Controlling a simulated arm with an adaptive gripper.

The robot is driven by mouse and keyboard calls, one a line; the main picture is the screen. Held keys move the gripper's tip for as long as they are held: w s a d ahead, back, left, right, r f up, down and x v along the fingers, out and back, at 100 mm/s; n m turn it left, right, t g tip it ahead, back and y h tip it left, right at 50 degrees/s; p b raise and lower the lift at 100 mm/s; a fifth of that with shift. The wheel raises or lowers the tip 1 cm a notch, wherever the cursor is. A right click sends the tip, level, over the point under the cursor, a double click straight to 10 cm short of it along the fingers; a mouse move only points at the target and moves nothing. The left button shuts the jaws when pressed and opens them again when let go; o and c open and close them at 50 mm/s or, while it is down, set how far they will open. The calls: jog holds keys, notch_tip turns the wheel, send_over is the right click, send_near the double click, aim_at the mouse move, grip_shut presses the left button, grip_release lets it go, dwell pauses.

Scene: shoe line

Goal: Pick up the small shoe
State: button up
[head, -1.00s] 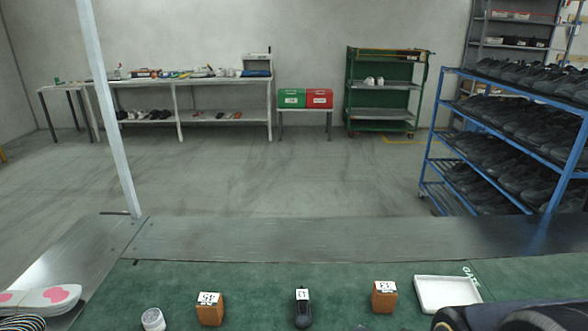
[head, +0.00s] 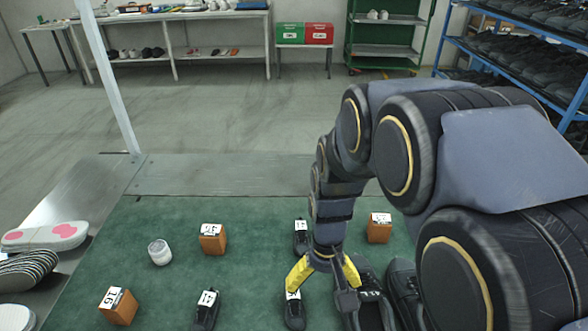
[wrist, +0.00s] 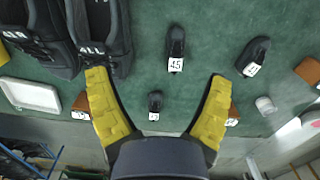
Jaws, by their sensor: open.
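The smallest-looking dark shoe (head: 301,239), with a white number tag, lies on the green mat (head: 255,285) just beyond my gripper (head: 322,276) in the head view. In the wrist view this small shoe (wrist: 155,101) shows between the two yellow fingers of my gripper (wrist: 157,76), nearer the palm than the fingertips in the picture. The fingers are open and wide apart, with nothing held. A larger tagged shoe (head: 294,313) lies nearer, partly behind the left finger; it also shows in the wrist view (wrist: 175,45). Another tagged shoe (head: 206,312) lies to its left.
Large black shoes (head: 403,285) lie right of my gripper, partly hidden by my arm. Orange tagged blocks (head: 213,241) (head: 380,230) (head: 119,307) and a jar (head: 160,253) stand on the mat. A white tray (wrist: 30,96) shows in the wrist view.

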send_over(294, 298)
jog(key=shift+n+t, duration=0.3)
jog(key=f, duration=1.2)
jog(key=shift+w+a+f, duration=0.2)
jog(key=shift+a, duration=0.1)
jog(key=f, duration=0.7)
jog(key=shift+s+d+f, duration=0.2)
jog(key=shift+d+f, duration=0.05)
jog(key=shift+f, duration=0.1)
jog(key=c, duration=1.2)
